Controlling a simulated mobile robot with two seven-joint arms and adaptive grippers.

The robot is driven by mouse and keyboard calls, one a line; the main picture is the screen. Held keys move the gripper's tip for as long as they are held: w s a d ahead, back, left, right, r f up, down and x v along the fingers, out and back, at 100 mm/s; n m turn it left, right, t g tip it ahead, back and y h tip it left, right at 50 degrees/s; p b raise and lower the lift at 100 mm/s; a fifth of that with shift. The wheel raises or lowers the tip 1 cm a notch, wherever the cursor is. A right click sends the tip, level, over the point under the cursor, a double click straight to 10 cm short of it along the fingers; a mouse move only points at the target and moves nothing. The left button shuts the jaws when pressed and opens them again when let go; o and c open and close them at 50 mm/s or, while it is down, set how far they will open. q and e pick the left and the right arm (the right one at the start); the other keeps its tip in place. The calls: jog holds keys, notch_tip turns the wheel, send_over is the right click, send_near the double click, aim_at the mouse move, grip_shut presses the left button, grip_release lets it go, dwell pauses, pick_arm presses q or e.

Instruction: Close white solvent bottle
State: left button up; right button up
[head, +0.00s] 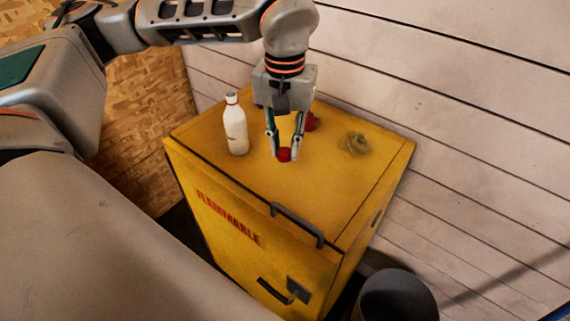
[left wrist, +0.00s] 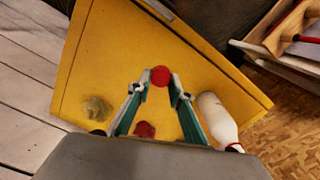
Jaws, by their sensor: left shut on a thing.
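The white solvent bottle (head: 236,130) stands upright on top of the yellow cabinet, left of my left gripper in the head view. Red shows at its neck, too small to tell whether it is a ring or a cap. It also shows in the left wrist view (left wrist: 216,118), right of the fingers. My left gripper (head: 285,152) points down and is shut on a small round red cap (left wrist: 160,75) between its fingertips, apart from the bottle. I cannot tell whether the cap touches the cabinet top. My right gripper is not in view.
The yellow cabinet (head: 350,185) has a dark handle on its front edge. A second red object (head: 312,122) lies behind my left fingers. A crumpled yellowish rag (head: 355,144) lies to the right. A white plank wall (head: 480,130) stands behind; a dark bin (head: 398,295) stands at front right.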

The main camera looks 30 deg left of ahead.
aim_at(285, 150)
pick_arm(q)
notch_tip(285, 150, up, 11)
jog(key=shift+p, duration=0.3)
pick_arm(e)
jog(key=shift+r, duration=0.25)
pick_arm(q)
jog(key=w+d+f+m, duration=0.1)
jog(key=f, duration=0.5)
jog(key=w+f+m, duration=0.1)
jog(key=f, duration=0.4)
jog(key=w+d+f+m, duration=0.1)
jog(key=f, duration=0.5)
jog(key=shift+d+f+m, duration=0.3)
jog(key=shift+d+f, duration=0.05)
